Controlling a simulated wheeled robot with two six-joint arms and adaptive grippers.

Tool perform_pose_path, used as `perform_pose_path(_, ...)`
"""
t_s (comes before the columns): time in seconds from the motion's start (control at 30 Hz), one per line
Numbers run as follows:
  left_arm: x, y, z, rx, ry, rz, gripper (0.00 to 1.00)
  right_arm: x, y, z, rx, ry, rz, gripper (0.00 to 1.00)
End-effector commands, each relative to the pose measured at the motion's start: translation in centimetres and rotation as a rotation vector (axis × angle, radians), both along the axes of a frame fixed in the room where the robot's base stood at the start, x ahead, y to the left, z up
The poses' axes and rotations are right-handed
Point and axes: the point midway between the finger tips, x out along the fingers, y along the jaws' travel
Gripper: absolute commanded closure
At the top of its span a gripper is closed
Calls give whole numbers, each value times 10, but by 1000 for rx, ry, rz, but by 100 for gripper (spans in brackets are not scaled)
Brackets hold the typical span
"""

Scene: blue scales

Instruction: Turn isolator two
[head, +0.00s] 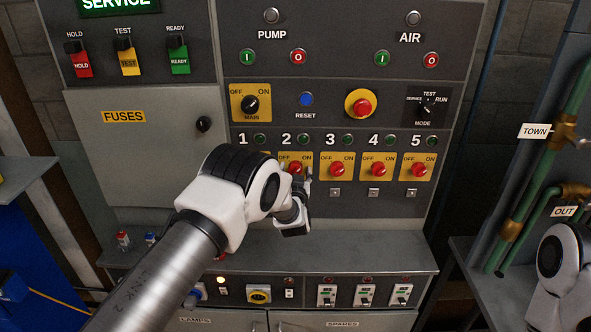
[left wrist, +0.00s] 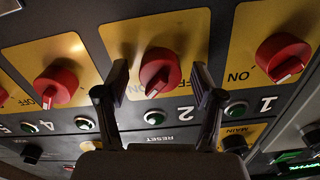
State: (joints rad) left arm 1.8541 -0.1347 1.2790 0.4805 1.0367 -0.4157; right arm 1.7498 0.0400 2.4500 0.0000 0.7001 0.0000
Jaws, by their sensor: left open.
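Isolator two is a red knob (head: 295,168) on a yellow OFF/ON plate under the number 2, partly hidden by my left gripper in the head view. In the left wrist view, where the panel appears upside down, the same red knob (left wrist: 160,70) lies between my fingertips. A white mark shows at the lower left of that knob. My left gripper (left wrist: 161,84) is open, one finger on each side of the knob, with gaps visible. In the head view my left gripper (head: 302,186) is at the plate. My right gripper is out of view.
Red knobs three (head: 337,169), four (head: 378,169) and five (head: 419,169) sit to the right. Isolator one is mostly hidden by my arm. A yellow-backed emergency button (head: 362,105) and MAIN switch (head: 250,104) are above. A grey ledge (head: 375,252) juts out below.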

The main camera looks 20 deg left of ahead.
Motion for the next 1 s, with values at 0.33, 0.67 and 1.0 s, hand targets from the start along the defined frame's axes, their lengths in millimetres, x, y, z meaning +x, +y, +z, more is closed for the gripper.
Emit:
perform_pose_path(0.33,0,0,-1,0,1,0,92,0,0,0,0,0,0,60)
perform_pose_path(0.67,0,0,-1,-16,-5,-1,92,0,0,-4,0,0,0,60)
perform_pose_path(1.0,0,0,-5,-162,-49,0,92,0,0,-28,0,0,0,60)
